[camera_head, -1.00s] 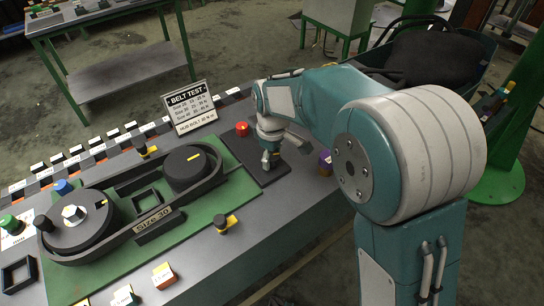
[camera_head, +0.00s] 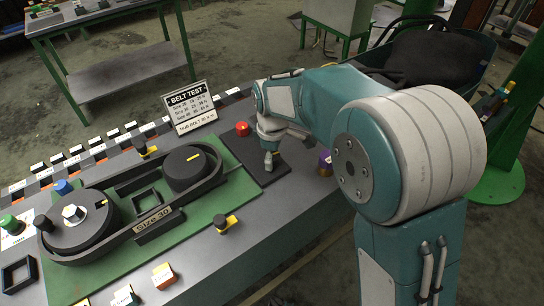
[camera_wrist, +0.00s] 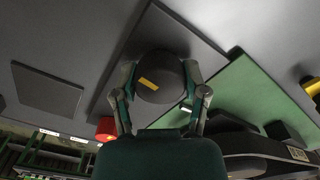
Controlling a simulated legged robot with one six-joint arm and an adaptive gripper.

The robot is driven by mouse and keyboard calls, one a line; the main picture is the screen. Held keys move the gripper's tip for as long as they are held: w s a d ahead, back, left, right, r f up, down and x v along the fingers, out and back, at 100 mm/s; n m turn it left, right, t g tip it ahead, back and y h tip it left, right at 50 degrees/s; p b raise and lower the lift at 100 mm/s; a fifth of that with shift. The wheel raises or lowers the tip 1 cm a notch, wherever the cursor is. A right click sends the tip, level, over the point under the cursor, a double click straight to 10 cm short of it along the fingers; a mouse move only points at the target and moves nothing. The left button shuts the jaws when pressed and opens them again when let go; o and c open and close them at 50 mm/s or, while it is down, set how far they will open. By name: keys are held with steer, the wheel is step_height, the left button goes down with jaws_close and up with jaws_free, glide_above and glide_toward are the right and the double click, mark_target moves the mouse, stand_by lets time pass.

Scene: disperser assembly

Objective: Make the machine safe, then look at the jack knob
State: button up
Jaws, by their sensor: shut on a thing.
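My gripper (camera_head: 270,160) points down over a dark plate (camera_head: 245,153) at the right of the bench machine. In the wrist view, its two fingers (camera_wrist: 160,88) are shut on a round dark knob (camera_wrist: 165,70) with a yellow mark. A red button (camera_head: 242,129) is on the same plate, and also shows in the wrist view (camera_wrist: 106,130). The machine has two dark pulleys (camera_head: 190,168) in a belt on a green base (camera_head: 208,198). Small black knobs on yellow stand in front (camera_head: 228,225) and behind (camera_head: 146,149); I cannot tell which is the jack knob.
A belt test sign (camera_head: 190,106) stands behind the machine. Small blocks (camera_head: 163,276) and a black square frame (camera_head: 19,274) lie along the front. A green-legged table (camera_head: 105,20) is behind.

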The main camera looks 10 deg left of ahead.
steer(key=o, duration=1.1)
steer(key=shift+w+f, duration=0.1)
steer(key=shift+f, duration=0.05)
steer(key=shift+o, duration=0.2)
steer(key=shift+a, duration=0.15)
step_height(320, 180, up, 12)
steer(key=s+d+r+m+t, duration=0.1)
steer(key=s+d+r+m, duration=0.25)
steer(key=d, duration=0.45)
steer(key=s+d+r+m+t, duration=0.1)
steer(key=s+d+r+m, duration=0.2)
steer(key=d, duration=0.5)
steer(key=s+d+f+m+t, duration=0.3)
steer(key=s+d+f+m, duration=0.1)
steer(key=s+d+m, duration=0.7)
steer(key=shift+s+d+t, duration=0.3)
steer(key=shift+s+d, duration=0.05)
steer(key=shift+s, duration=0.9)
